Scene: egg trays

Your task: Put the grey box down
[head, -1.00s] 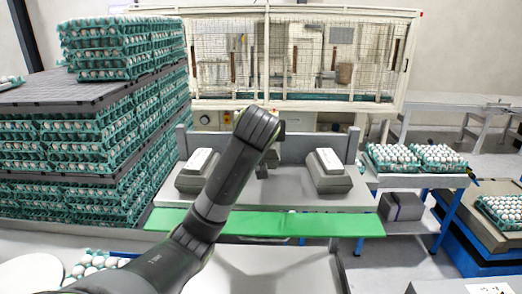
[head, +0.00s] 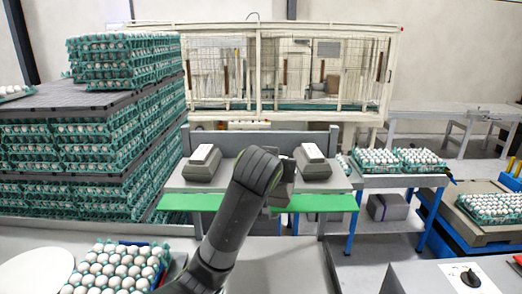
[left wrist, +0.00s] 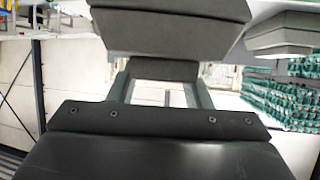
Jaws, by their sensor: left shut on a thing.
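My left gripper (left wrist: 163,92) is shut on the grey box (left wrist: 165,70), whose plain grey face shows between its fingers in the left wrist view. In the head view my left arm reaches up from the bottom, and the left gripper (head: 279,192) is over the bench's front side. The arm hides most of the held box there. I cannot tell whether the box touches the bench (head: 235,184). My right gripper is not in view.
Two grey units with white tops, left (head: 202,163) and right (head: 312,162), stand on the bench. A green strip (head: 330,203) runs along its front. Tall egg-tray stacks (head: 75,165) stand left. An egg tray (head: 165,262) lies front left. A grey crate (head: 388,207) sits under the side table.

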